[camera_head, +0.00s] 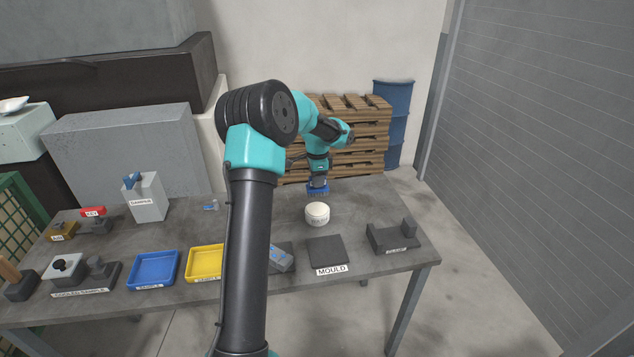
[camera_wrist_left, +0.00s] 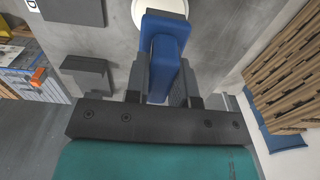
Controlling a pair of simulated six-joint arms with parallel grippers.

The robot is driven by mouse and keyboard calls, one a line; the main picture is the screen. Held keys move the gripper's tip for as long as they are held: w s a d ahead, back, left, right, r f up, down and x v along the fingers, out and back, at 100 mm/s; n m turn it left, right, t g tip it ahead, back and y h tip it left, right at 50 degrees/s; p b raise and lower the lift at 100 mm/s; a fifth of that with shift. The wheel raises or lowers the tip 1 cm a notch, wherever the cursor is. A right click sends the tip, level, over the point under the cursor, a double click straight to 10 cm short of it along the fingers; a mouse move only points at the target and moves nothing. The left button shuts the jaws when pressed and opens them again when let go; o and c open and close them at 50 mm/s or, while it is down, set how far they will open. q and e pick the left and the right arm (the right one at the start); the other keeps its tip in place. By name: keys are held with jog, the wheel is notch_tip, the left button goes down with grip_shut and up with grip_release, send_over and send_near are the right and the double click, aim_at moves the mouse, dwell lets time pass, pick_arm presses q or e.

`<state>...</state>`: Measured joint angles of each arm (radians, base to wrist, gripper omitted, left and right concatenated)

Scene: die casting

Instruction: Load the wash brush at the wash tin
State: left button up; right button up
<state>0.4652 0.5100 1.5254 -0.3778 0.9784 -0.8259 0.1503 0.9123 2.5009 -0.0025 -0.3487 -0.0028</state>
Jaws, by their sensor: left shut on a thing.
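The white round wash tin (camera_head: 317,217) stands on the grey table, right of my arm. It also shows at the top edge of the wrist view (camera_wrist_left: 172,6), partly hidden. My left gripper (camera_head: 318,184) is just behind and above the tin. It is shut on the blue wash brush (camera_head: 318,190), whose blue body fills the space between the fingers in the wrist view (camera_wrist_left: 165,62). The brush's lower end appears above and slightly behind the tin, apart from it. My right gripper is in neither view.
The dark mould plate (camera_head: 328,248) lies in front of the tin. A dark holder (camera_head: 394,239) stands at the right. Blue (camera_head: 153,268) and yellow (camera_head: 204,262) trays and a grey block (camera_head: 281,258) are along the front. Table is clear between tin and holder.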

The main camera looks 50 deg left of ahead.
aim_at(317, 195)
pick_arm(q)
jog(key=shift+f, duration=3)
jog(key=shift+f, duration=0.6)
dwell(0.6)
jog(key=shift+r, duration=3.6)
jog(key=shift+d, duration=0.15)
